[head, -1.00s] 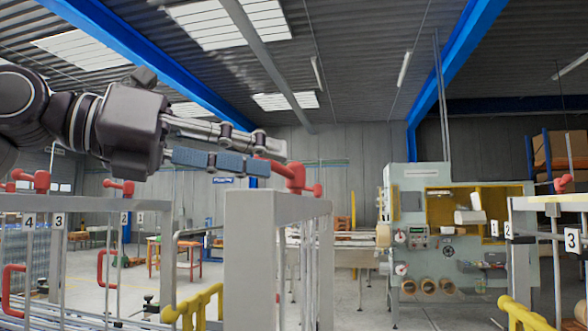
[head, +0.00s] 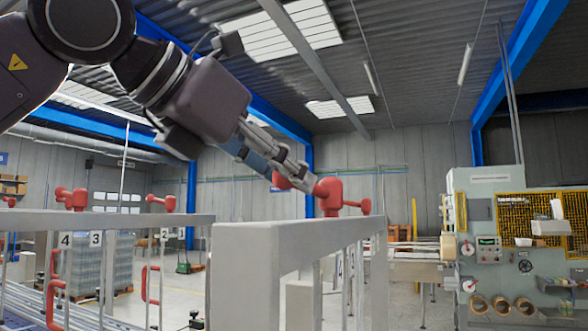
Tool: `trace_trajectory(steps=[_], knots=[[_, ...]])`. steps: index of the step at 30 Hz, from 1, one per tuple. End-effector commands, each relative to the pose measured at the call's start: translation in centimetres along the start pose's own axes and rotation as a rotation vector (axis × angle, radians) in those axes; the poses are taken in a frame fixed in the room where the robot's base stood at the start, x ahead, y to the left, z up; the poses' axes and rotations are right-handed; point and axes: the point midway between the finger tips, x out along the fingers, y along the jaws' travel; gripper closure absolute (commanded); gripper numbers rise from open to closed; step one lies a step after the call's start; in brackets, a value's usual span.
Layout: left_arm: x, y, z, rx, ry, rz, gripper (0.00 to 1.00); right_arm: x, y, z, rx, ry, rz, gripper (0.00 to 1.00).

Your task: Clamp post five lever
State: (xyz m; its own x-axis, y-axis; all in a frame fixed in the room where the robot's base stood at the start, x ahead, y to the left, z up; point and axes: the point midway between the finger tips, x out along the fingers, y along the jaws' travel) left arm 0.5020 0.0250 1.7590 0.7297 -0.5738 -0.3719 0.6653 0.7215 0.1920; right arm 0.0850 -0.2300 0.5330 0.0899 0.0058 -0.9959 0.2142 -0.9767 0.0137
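A red lever (head: 330,194) sits on top of the near grey frame, right of centre in the head view; no number shows on it, so I cannot tell if it is post five. My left gripper (head: 299,182) reaches down from the upper left, its fingertips at the lever's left arm. The fingers overlap that arm, and a red end shows beneath them. They look close together, but I cannot tell whether they clamp it or only lie around or in front of it. My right gripper is out of view.
More red levers (head: 72,198) stand on the left frame, with number plates 4, 3 and 2 (head: 164,234) below. The broad grey frame top (head: 290,236) lies just under my gripper. A machine with yellow mesh (head: 515,245) stands at the right.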

Motion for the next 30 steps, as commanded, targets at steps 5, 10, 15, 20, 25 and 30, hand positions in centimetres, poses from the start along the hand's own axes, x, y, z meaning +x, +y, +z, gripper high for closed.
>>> trace_trajectory(steps=[5,10,15,20,25,30], knots=[[1.6,0.0,0.1,0.000,0.001,-0.001,0.70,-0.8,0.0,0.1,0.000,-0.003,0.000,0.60],[1.9,-0.1,0.0,0.000,0.000,-0.001,0.70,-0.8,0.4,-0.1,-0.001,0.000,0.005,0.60],[1.9,-0.1,0.0,0.000,-0.001,-0.001,0.74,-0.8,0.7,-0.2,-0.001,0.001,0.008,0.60],[1.9,0.0,0.0,0.000,-0.001,-0.001,0.92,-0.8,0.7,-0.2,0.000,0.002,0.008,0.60],[1.9,0.0,0.0,0.000,-0.001,-0.001,1.00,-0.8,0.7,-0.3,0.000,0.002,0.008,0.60],[1.9,0.0,0.0,-0.001,-0.001,-0.001,1.00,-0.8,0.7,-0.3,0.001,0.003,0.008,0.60]])
